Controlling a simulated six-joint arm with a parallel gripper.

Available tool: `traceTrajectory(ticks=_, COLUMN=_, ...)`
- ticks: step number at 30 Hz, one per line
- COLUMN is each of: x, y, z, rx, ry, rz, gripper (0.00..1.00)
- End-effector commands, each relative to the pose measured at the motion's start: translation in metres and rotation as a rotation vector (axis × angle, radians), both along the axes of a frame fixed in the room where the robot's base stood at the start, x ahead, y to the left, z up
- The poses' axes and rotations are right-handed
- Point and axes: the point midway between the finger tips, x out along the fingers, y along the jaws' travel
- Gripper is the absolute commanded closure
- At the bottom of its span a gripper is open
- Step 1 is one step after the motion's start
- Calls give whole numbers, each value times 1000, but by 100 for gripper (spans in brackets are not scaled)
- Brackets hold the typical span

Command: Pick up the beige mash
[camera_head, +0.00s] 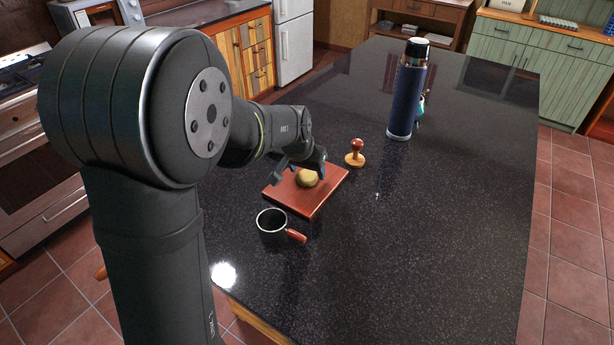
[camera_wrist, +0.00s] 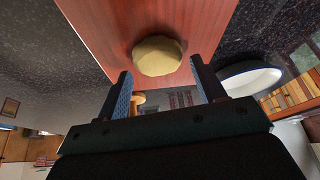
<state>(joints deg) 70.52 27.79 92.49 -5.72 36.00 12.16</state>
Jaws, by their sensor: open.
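The beige mash (camera_head: 307,179) is a small rounded lump on a reddish-brown board (camera_head: 315,205) on the dark countertop. In the wrist view the mash (camera_wrist: 157,56) lies on the board (camera_wrist: 95,25), just beyond the fingertips and between their lines. My gripper (camera_head: 299,169) is over the far left part of the board, close to the mash. In the wrist view my gripper (camera_wrist: 160,68) has its two blue-padded fingers wide apart, with nothing held between them. Part of the mash is hidden by a finger in the head view.
A dark cup with a reddish handle (camera_head: 272,222) stands in front of the board. A wooden stamp-like tool (camera_head: 355,154) stands behind it to the right. A tall navy flask (camera_head: 407,95) stands farther back. The right side of the counter is clear.

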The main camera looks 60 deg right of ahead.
Motion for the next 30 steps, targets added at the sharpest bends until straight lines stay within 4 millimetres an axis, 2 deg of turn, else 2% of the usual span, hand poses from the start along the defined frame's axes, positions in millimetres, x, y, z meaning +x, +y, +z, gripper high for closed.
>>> traceTrajectory(ticks=3, x=1, y=-3, z=-8, rx=0, ry=0, rz=0, gripper=37)
traceTrajectory(ticks=10, x=1, y=-4, z=-8, rx=-1, ry=0, rz=0, gripper=37)
traceTrajectory(ticks=14, x=1, y=-4, z=-8, rx=-1, ry=0, rz=0, gripper=59)
traceTrajectory(ticks=25, x=1, y=-4, z=-6, rx=-2, ry=0, rz=0, gripper=59)
traceTrajectory(ticks=30, x=1, y=-4, z=8, rx=-4, ry=-1, rz=0, gripper=59)
